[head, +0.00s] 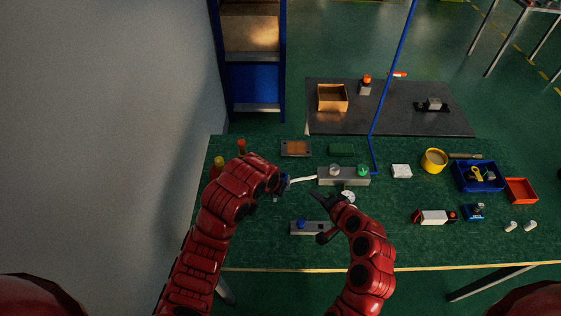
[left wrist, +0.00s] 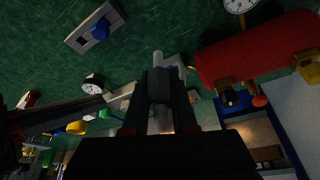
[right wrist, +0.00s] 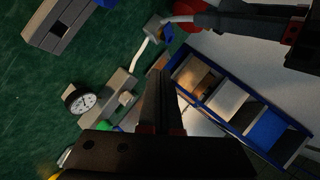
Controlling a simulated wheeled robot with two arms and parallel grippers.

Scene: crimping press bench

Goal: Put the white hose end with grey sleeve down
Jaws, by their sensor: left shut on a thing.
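My left gripper (head: 282,184) is shut on the white hose end with grey sleeve, above the left part of the green bench. In the left wrist view the hose end (left wrist: 158,60) shows a pale tip, with the darker sleeve between the fingers (left wrist: 160,105). A white hose (head: 303,179) runs between this gripper and the grey press block (head: 343,181); it shows curved in the right wrist view (right wrist: 148,42). My right gripper (head: 322,199) is in front of the block, its dark fingers (right wrist: 162,85) together with nothing seen between them.
A round gauge (right wrist: 81,101) stands by the press block. A grey box with a blue knob (head: 308,227) lies in front.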

